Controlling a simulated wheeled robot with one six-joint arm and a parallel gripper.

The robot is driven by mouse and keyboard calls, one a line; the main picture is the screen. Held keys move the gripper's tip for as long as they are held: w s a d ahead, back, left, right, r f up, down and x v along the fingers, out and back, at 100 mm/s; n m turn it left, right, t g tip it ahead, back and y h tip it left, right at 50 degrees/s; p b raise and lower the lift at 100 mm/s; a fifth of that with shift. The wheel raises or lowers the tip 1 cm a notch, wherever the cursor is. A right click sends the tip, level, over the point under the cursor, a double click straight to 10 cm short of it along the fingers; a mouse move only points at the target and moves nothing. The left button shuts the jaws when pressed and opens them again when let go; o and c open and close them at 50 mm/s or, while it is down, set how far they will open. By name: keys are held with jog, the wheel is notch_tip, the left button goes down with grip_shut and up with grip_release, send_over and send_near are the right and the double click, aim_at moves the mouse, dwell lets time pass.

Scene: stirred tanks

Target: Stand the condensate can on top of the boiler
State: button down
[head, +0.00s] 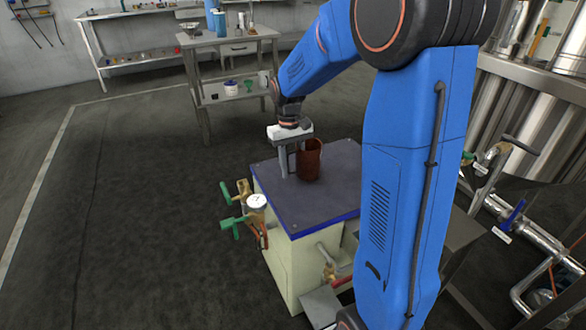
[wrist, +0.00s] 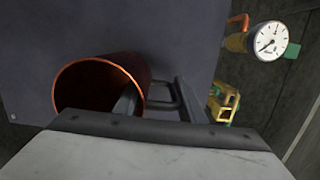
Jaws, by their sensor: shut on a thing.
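The condensate can (head: 310,160) is a reddish-brown, open-topped can with a side handle. It stands upright at the boiler's top, near the middle; whether its base touches the surface is hard to tell. The boiler (head: 322,204) is a cream box with a dark flat top and blue edge. My gripper (head: 291,166) points down over the boiler top and is shut on the can, at its left side. In the wrist view the can (wrist: 95,84) shows its copper-coloured rim, with one finger inside its mouth and the handle (wrist: 163,97) by the other finger.
A pressure gauge (head: 257,202) and green-handled valves (head: 236,222) stick out from the boiler's left side. A pipe with a valve (head: 328,262) is at its front. A work table (head: 225,40) stands behind. Steel tanks and pipes (head: 515,230) are on the right. The floor at left is clear.

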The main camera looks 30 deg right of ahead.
jog(key=shift+f, duration=0.2)
jog(key=shift+f, duration=0.15)
jog(key=c, duration=1.2)
grip_release()
jog(key=shift+o, duration=0.2)
notch_tip(320, 180, up, 12)
jog(key=w, duration=0.2)
jog(key=s+a+r+t, duration=0.1)
jog(key=s+r+t, duration=0.1)
jog(key=s, duration=0.6)
jog(key=s+a+r+t, duration=0.1)
jog(key=s+a, duration=0.1)
jog(key=s, duration=0.6)
jog(key=s+f+t, duration=0.1)
jog(key=s+f, duration=0.1)
jog(key=s, duration=0.5)
jog(key=s+a+f+t, duration=0.1)
jog(key=s+f+t, duration=0.1)
jog(key=s, duration=0.5)
jog(key=shift+s+a+f, duration=0.15)
jog(key=shift+a+f, duration=0.1)
jog(key=shift+f, duration=0.1)
